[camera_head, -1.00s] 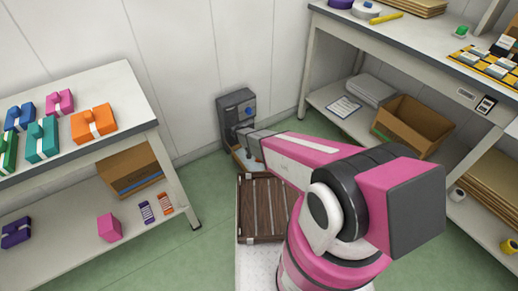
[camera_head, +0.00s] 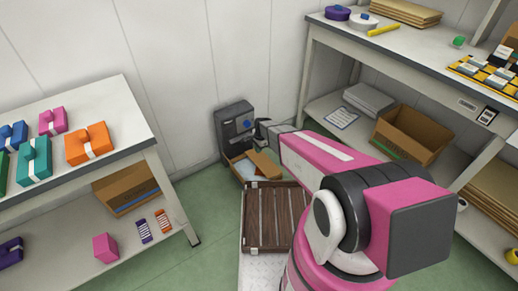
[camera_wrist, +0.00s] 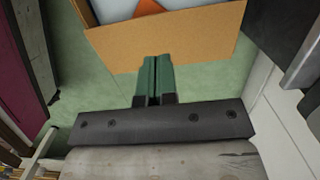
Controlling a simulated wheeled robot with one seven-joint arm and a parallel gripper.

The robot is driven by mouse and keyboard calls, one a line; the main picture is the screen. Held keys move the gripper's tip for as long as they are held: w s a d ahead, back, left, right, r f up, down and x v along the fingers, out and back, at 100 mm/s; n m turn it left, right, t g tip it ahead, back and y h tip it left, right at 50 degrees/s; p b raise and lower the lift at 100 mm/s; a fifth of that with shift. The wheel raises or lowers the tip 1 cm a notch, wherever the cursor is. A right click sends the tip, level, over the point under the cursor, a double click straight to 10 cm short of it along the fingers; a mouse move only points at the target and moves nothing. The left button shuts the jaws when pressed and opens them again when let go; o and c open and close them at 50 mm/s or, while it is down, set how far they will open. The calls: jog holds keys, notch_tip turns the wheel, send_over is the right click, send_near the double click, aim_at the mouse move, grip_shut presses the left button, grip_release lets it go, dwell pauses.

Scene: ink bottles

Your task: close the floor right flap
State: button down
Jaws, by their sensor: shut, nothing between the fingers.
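A small open cardboard box (camera_head: 240,172) stands on the green floor in front of a dark grey machine. Its right flap (camera_head: 265,165) leans outward to the right in the head view, and something pale lies inside the box. In the wrist view a tan cardboard flap (camera_wrist: 170,40) spans the top, with white and orange contents beyond its edge. My gripper (camera_wrist: 155,62) is shut and empty, its green fingertips in front of the flap; contact cannot be told. In the head view my arm's end is above and right of the box, and the fingertips are not clear.
The dark machine (camera_head: 233,125) stands against the wall behind the box. A slatted brown wooden crate (camera_head: 268,215) is just in front of the box. The right workbench (camera_head: 330,45) and left shelf table (camera_head: 128,105) flank the green floor.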

aim_at(256, 164)
jog(key=f, duration=0.6)
jog(key=a+f, duration=0.1)
jog(key=f, duration=0.2)
jog(key=shift+s+f, duration=0.35)
jog(key=shift+f, duration=0.15)
jog(key=shift+a, duration=0.1)
jog(key=shift+s+a+f, duration=0.1)
jog(key=shift+f, duration=0.35)
jog(key=shift+s+a+f, duration=0.1)
jog(key=shift+f, duration=0.3)
jog(key=shift+r, duration=0.1)
jog(key=shift+r, duration=1.05)
notch_tip(256, 164, up, 13)
